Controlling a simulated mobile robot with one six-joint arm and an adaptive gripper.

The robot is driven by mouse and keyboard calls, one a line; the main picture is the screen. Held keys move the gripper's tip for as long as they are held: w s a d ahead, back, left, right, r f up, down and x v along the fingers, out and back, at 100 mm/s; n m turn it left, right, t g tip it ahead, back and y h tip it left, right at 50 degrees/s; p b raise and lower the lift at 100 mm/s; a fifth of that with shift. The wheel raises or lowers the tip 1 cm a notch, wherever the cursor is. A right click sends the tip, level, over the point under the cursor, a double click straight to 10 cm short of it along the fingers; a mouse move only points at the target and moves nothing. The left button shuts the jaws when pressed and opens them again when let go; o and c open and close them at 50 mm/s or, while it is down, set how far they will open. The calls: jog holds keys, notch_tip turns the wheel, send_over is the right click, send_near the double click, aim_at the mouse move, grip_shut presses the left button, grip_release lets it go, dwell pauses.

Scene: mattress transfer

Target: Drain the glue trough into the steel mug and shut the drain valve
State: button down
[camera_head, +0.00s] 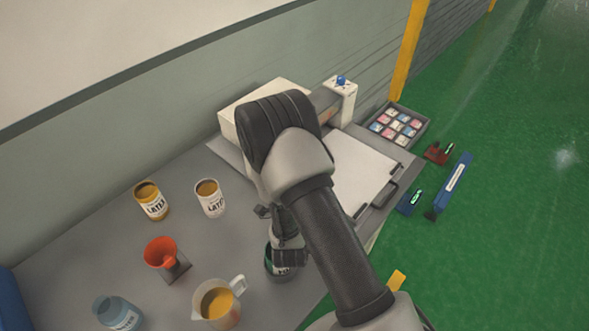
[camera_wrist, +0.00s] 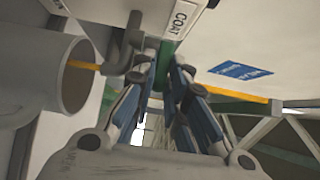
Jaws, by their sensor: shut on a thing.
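In the wrist view, my gripper (camera_wrist: 165,68) is shut on a small green handle (camera_wrist: 166,49), which sits beside a grey pipe spout (camera_wrist: 119,57). The grey steel mug (camera_wrist: 30,80) is at the left of this sideways-tilted view, its mouth facing the spout. A thin yellow stream of glue (camera_wrist: 84,67) runs from the spout into the mug's mouth. The trough itself cannot be made out; a pale surface with a "COAT" label (camera_wrist: 180,20) is above the handle. In the head view my arm hides the fingertips, the mug and the valve.
The grey table (camera_head: 90,235) carries two latex cans (camera_head: 152,203) (camera_head: 211,203), an orange funnel (camera_head: 160,253), a pitcher of yellow liquid (camera_head: 217,305) and a blue-grey jar (camera_head: 117,315). A compartment tray (camera_head: 397,126) lies behind a white board (camera_head: 365,172).

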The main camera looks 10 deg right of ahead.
jog(key=shift+s+a+m+g+h+b, duration=0.1)
jog(key=shift+a+m+g+h+b, duration=0.2)
jog(key=shift+m+h+b, duration=0.45)
jog(key=shift+s+a+m+g+h+b, duration=0.1)
jog(key=shift+m+g+h+b, duration=0.35)
jog(key=shift+h, duration=0.55)
jog(key=shift+s+a+m+g+h+b, duration=0.1)
jog(key=shift+a+m+g+h+b, duration=0.2)
jog(key=shift+m+h+b, duration=0.45)
jog(key=shift+d+h, duration=0.1)
jog(key=shift+h, duration=0.2)
jog(key=c, duration=1.9)
grip_release()
jog(key=shift+w, duration=0.1)
jog(key=v, duration=1.2)
jog(key=shift+r, duration=0.1)
